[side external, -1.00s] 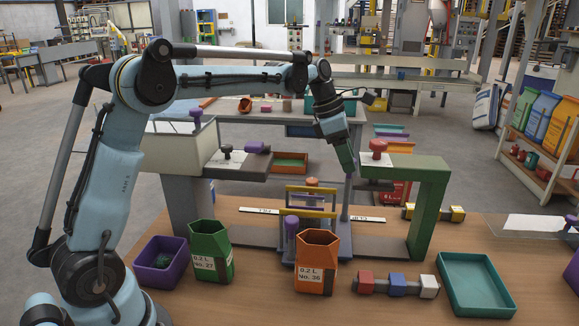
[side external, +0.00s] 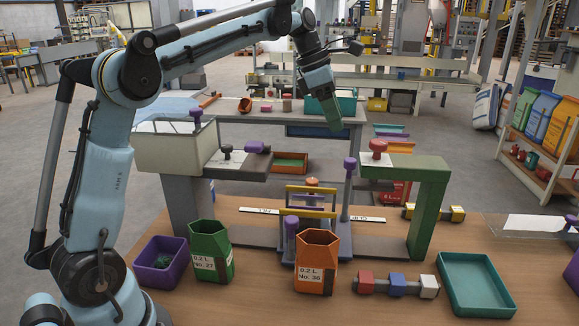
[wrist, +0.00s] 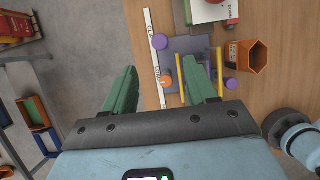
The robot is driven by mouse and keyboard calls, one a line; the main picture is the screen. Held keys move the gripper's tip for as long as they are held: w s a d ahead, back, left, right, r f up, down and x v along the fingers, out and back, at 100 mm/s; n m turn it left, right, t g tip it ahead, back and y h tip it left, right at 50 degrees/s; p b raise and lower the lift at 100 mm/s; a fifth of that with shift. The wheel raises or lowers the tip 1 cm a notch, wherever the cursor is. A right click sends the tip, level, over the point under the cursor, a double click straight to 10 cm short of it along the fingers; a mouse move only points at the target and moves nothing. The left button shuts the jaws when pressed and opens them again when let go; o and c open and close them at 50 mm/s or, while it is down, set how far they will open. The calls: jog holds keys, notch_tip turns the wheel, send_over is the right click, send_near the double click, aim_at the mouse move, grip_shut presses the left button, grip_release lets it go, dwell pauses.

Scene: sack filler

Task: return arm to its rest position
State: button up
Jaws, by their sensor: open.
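My gripper (side external: 335,126) hangs in the air above the bench, tilted down, with its green fingers above the purple-knobbed post (side external: 348,180) and apart from it. In the wrist view my gripper (wrist: 163,75) shows two green fingers spread apart with nothing held between them. Beyond the fingers are a purple knob (wrist: 160,41), an orange knob (wrist: 166,82) and yellow bars (wrist: 183,75). My arm is raised, and its upper part reaches the top edge of the side view.
On the bench stand an orange container (side external: 317,265), a green container (side external: 212,252), a purple bin (side external: 150,275), a teal tray (side external: 470,300) and colored blocks (side external: 397,284). A green arch (side external: 430,190) stands right of the post. The air around my gripper is clear.

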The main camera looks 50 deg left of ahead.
jog(key=x, duration=0.9)
jog(key=shift+w+d+f, duration=0.1)
jog(key=shift+w+f, duration=0.05)
jog(key=shift+f, duration=0.2)
jog(key=shift+a+f, duration=0.2)
jog(key=shift+f, duration=0.05)
jog(key=s+a+r+n, duration=0.1)
jog(key=s+a+r, duration=0.15)
jog(key=r, duration=0.35)
jog(key=s+a+r+n, duration=0.1)
jog(key=s+r, duration=0.2)
jog(key=r, duration=0.2)
jog(key=x, duration=1)
jog(key=shift+a+y, duration=0.3)
jog(key=shift+a, duration=0.05)
notch_tip(320, 180, up, 9)
jog(key=m, duration=0.2)
send_over(347, 159)
jog(key=s+a, duration=0.4)
jog(key=shift+x, duration=1.9)
